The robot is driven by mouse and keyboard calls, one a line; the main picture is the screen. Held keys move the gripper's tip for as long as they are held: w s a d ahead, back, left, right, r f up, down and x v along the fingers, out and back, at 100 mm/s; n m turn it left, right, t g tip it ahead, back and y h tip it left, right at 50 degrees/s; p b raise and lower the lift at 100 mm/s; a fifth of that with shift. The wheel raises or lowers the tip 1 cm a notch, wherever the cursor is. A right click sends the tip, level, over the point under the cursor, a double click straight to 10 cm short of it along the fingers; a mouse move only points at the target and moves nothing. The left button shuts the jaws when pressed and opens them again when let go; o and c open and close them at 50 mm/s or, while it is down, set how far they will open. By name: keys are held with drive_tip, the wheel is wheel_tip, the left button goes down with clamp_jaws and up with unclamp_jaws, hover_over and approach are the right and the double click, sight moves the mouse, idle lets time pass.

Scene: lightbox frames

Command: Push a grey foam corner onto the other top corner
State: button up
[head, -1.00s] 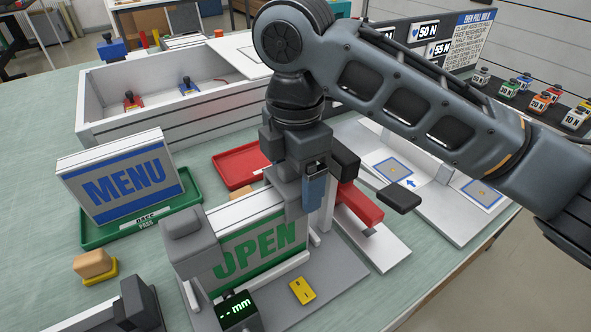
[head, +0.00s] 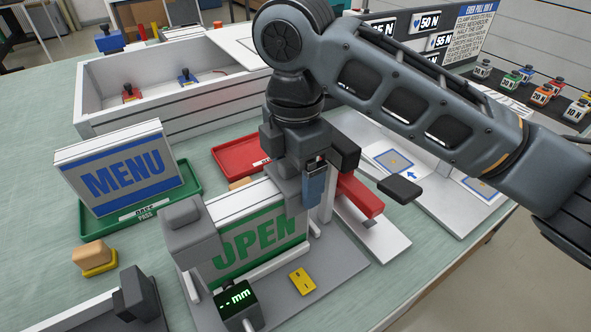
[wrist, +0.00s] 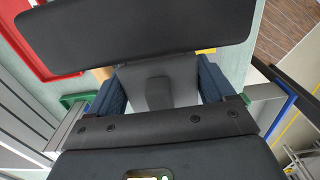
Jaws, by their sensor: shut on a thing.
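The OPEN lightbox (head: 258,247) stands upright on a grey fixture board, white-framed with green lettering. A grey foam corner (head: 187,222) sits over its top left corner. My gripper (head: 303,190) is at its top right corner, pointing down. In the wrist view a grey foam corner (wrist: 159,94) lies between the two blue fingers (wrist: 160,88), and my gripper is shut on it. In the head view this piece is mostly hidden by the fingers; I cannot tell how far it sits on the corner.
A MENU lightbox (head: 122,172) stands in a green tray (head: 88,231) at left. A red tray (head: 236,158) and a white open box (head: 90,105) are behind. A small gauge (head: 237,303) and a yellow block (head: 302,281) are in front. A red clamp-like part (head: 360,196) is close right of my gripper.

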drive_tip(key=shift+f, duration=0.1)
drive_tip(key=o, duration=0.9)
drive_tip(key=shift+c, duration=0.2)
